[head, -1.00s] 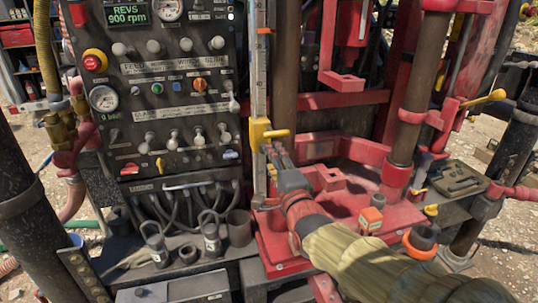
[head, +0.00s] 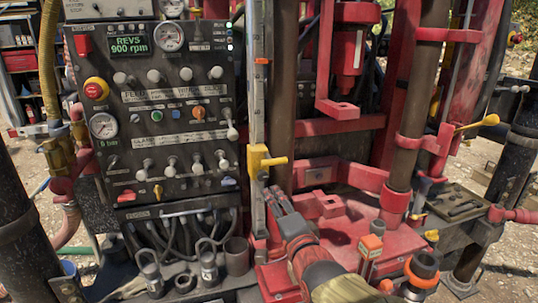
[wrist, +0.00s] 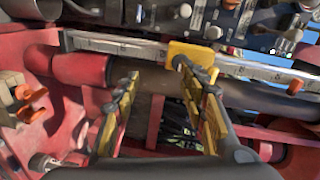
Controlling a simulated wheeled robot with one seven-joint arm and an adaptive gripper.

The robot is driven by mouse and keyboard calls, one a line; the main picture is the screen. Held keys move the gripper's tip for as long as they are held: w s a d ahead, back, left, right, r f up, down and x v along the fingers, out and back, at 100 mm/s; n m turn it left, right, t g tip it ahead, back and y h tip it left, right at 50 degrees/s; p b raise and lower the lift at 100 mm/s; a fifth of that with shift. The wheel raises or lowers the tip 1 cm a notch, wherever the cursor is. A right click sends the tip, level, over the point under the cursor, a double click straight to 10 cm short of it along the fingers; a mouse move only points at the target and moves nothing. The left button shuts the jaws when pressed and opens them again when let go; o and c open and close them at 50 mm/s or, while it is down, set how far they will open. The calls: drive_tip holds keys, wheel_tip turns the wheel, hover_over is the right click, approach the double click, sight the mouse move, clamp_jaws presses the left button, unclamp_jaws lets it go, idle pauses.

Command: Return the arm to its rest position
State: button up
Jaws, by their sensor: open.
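My gripper (head: 279,203) is in front of the red machine frame in the head view, just below and right of a yellow clamp (head: 259,162) on an upright graduated rail (head: 259,90). In the wrist view my gripper (wrist: 165,85) has its two yellow-lined fingers spread wide, with nothing between them. The yellow clamp (wrist: 190,55) lies beyond the right finger in that view, with the rail (wrist: 120,45) running across behind it. My sleeved forearm enters from the bottom of the head view.
A control panel (head: 160,110) with levers and gauges stands left. Shackles (head: 150,270) sit on the ledge below it. An orange-topped block (head: 371,243) and an orange-and-black ring (head: 423,268) stand right of my forearm. A dark tray (head: 450,203) lies further right.

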drive_tip(key=s+d+f+n+g+h, duration=0.1)
drive_tip(key=s+d+f+n+g, duration=0.1)
drive_tip(key=s+f+n+g, duration=0.35)
drive_tip(key=s+d+f+n+g+h, duration=0.1)
drive_tip(key=s+d+f+n+g, duration=0.2)
drive_tip(key=s+f, duration=0.45)
drive_tip(key=s+d+n+g+h, duration=0.1)
drive_tip(key=s+d+n, duration=0.1)
drive_tip(key=s+d, duration=0.4)
drive_tip(key=s+d+r+n+g+h, duration=0.1)
drive_tip(key=s+d, duration=0.4)
drive_tip(key=s, duration=0.5)
drive_tip(key=shift+s+d+n+h, duration=0.2)
drive_tip(key=shift+d+n+h, duration=0.15)
drive_tip(key=shift+n, duration=0.2)
